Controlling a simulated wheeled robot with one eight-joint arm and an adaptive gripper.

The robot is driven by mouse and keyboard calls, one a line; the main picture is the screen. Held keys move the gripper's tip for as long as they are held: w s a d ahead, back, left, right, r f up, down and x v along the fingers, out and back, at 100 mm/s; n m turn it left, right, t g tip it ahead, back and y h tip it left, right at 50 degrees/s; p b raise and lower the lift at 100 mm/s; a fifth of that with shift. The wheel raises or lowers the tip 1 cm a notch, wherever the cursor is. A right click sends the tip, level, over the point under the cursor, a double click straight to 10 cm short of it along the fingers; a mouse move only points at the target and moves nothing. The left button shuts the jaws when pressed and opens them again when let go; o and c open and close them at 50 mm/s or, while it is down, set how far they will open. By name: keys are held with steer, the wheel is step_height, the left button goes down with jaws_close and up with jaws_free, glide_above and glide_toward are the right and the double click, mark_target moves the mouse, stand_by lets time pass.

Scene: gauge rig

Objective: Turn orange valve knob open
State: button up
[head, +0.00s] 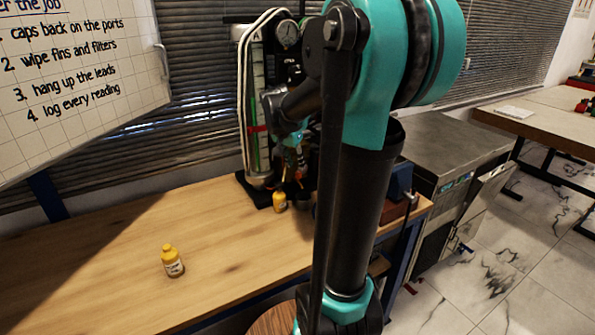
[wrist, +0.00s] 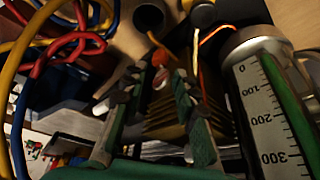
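The gauge rig (head: 258,110) stands at the back of the wooden bench, with a clear scaled cylinder marked A and a round dial. In the wrist view its scaled tube (wrist: 265,110) fills the right side. A small orange-red part (wrist: 160,80), likely the valve knob, shows between the fingertips, partly hidden by them. My gripper (wrist: 166,70) points at it with a gap between the fingers; I cannot tell whether they touch it. In the head view my gripper (head: 291,140) is in front of the rig, largely covered by my arm.
Red, yellow and blue leads (wrist: 60,40) lie left of the fingers. A brass finned block (wrist: 172,125) is behind them. A yellow bottle (head: 279,201) stands by the rig's base, another (head: 172,262) on the bench (head: 110,260). The bench's left part is clear.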

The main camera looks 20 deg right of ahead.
mark_target(298, 172)
steer(key=shift+x, duration=2.25)
jaws_close()
